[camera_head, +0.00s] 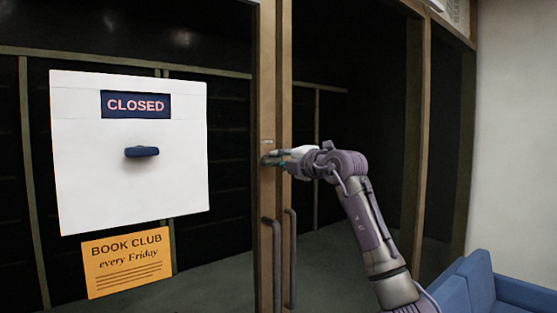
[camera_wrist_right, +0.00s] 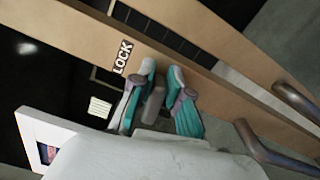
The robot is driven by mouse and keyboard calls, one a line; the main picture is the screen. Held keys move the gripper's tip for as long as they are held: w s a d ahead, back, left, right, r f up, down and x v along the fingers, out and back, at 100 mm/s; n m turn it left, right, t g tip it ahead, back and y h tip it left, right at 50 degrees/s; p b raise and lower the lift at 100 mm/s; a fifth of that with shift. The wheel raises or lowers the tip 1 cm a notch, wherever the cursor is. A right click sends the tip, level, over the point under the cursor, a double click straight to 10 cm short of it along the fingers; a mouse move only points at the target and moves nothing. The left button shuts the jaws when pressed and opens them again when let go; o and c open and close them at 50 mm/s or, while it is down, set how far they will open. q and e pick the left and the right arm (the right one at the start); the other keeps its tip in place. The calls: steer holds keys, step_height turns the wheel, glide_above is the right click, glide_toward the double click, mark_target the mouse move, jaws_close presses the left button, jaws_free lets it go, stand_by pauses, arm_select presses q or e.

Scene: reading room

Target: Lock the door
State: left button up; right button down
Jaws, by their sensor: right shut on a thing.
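A wooden-framed glass door (camera_head: 267,80) stands in front of me, with a narrow frame stile at its edge. A small LOCK label (camera_wrist_right: 123,56) is on the wood in the right wrist view. Beside it is a grey lock knob (camera_wrist_right: 154,102), between the teal-padded fingers of my right gripper (camera_wrist_right: 162,74). My right gripper (camera_head: 272,159) reaches the stile from the right in the head view and is shut on the knob. The fingers hide the knob in the head view. My left gripper is in neither view.
Long door handles (camera_head: 277,265) hang below the lock. A white panel with a CLOSED sign (camera_head: 136,105) and dark knob (camera_head: 142,152), and an orange Book Club notice (camera_head: 127,263), are left. A blue seat (camera_head: 475,285) stands lower right.

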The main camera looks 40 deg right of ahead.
steer(key=shift+f+m, duration=0.25)
steer(key=shift+m, duration=0.85)
steer(key=c, duration=1.1)
jaws_free()
steer(key=shift+d, duration=0.1)
steer(key=s, duration=0.8)
steer(key=s+d, duration=0.1)
steer(key=s, duration=0.3)
steer(key=shift+f, duration=0.1)
steer(key=shift+a, duration=0.15)
